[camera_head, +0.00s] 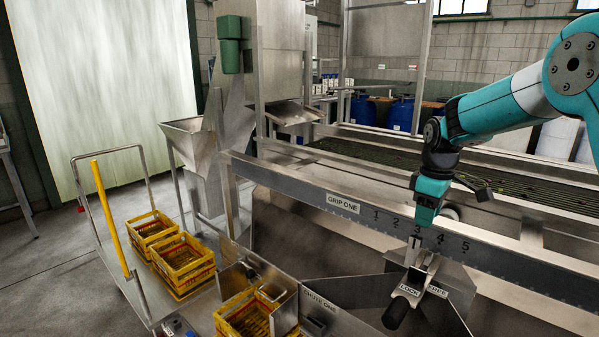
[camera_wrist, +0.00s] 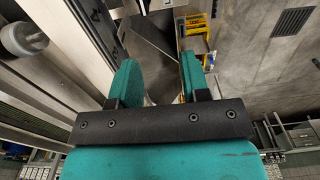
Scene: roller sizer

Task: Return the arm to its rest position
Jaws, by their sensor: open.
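My gripper (camera_head: 424,222) points down at the machine's front rail, in front of the printed scale. In the wrist view my gripper (camera_wrist: 158,80) has its two teal fingers apart, with nothing between them. My arm reaches in from the right in the head view. Just below the fingers in the head view is a lever with a black knob (camera_head: 396,312) by a plate marked LOCK and FREE. I cannot tell whether the fingertips touch the rail or the lever's bracket.
The steel rail marked GRIP ONE (camera_head: 290,187) runs across the machine. A yellow crate (camera_head: 250,316) sits at the chute below. More yellow crates (camera_head: 183,262) stand on a cart with a yellow post (camera_head: 109,218). Blue drums (camera_head: 400,114) stand behind. Floor at the left is clear.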

